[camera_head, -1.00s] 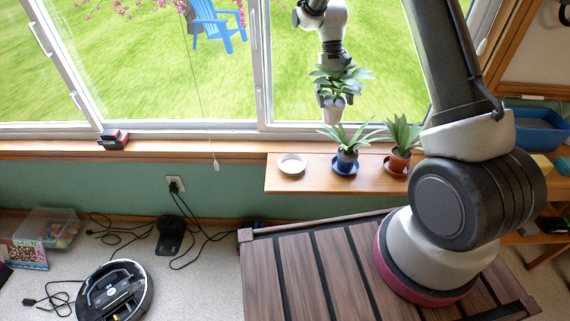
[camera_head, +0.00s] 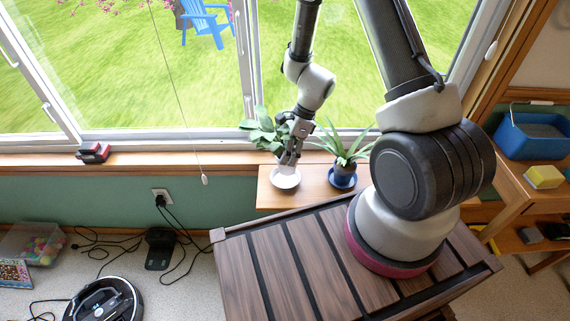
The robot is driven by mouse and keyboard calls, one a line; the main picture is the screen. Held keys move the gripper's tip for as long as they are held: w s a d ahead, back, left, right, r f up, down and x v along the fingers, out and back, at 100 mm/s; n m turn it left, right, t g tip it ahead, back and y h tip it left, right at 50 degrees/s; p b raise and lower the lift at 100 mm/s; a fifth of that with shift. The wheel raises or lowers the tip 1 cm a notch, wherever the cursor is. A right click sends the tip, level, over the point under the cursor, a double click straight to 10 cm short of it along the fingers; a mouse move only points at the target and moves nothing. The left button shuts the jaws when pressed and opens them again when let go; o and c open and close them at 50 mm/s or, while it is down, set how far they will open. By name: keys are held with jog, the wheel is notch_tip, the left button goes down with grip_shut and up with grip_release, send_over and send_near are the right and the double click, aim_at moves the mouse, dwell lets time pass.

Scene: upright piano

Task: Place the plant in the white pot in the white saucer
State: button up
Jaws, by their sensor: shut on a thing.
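The plant from the white pot shows its green leaves (camera_head: 264,134) beside and behind my gripper (camera_head: 288,160). My gripper points down and is shut on the plant's pot. The pot is mostly hidden by the fingers and blends with the white below. The white saucer (camera_head: 285,183) lies on the wooden shelf under the window, directly below my fingertips. I cannot tell whether the pot touches the saucer.
A plant in a blue pot (camera_head: 343,167) on a blue saucer stands close to the right on the shelf (camera_head: 314,190). My arm covers the shelf's right end. The window is behind. A slatted wooden top (camera_head: 285,255) is in front.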

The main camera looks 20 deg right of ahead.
jog(key=shift+f, duration=2.55)
jog(key=shift+f, duration=0.1)
jog(key=o, duration=1.2)
jog(key=shift+o, duration=0.2)
